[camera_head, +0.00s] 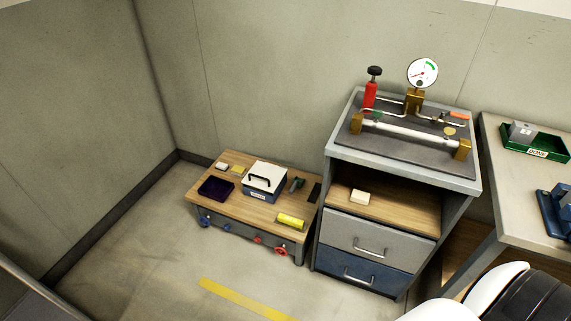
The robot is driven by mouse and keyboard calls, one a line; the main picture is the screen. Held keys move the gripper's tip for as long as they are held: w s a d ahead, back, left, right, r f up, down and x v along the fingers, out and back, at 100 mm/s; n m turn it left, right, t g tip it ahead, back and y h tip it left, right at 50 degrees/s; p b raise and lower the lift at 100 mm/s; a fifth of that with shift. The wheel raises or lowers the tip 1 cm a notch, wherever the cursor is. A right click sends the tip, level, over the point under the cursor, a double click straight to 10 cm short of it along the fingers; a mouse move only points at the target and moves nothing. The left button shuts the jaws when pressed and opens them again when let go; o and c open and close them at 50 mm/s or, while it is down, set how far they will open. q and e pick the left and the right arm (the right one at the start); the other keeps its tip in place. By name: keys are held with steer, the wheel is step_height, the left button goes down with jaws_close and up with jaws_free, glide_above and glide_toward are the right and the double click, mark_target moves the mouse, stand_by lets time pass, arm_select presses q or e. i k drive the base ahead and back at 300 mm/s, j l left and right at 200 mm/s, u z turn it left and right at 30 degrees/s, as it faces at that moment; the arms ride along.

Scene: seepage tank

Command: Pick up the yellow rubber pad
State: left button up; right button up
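A small flat yellow piece (237,169), which looks like the yellow rubber pad, lies at the back left of the low wooden-topped bench (228,222). A larger bright yellow object (291,220) lies near the bench's front right edge; its dark markings are too small to read. Neither of my grippers shows in this view. White and black parts of my own body show at the bottom right.
The bench also holds a dark purple tray (216,188), a white-lidded box (265,180) and a green-handled item (297,185). Right of it stands a drawer cabinet (380,237) with a gauge rig (412,135) on top and a cream block (359,196) on its shelf.

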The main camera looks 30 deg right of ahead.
mark_target(237, 169)
steer(key=z, duration=0.55)
steer(key=u, duration=1.5)
steer(key=z, duration=1.95)
steer(key=i+j+z, duration=0.4)
steer(key=j, duration=0.15)
steer(key=i+j+z, duration=0.4)
steer(key=j, duration=0.25)
steer(key=k, duration=0.1)
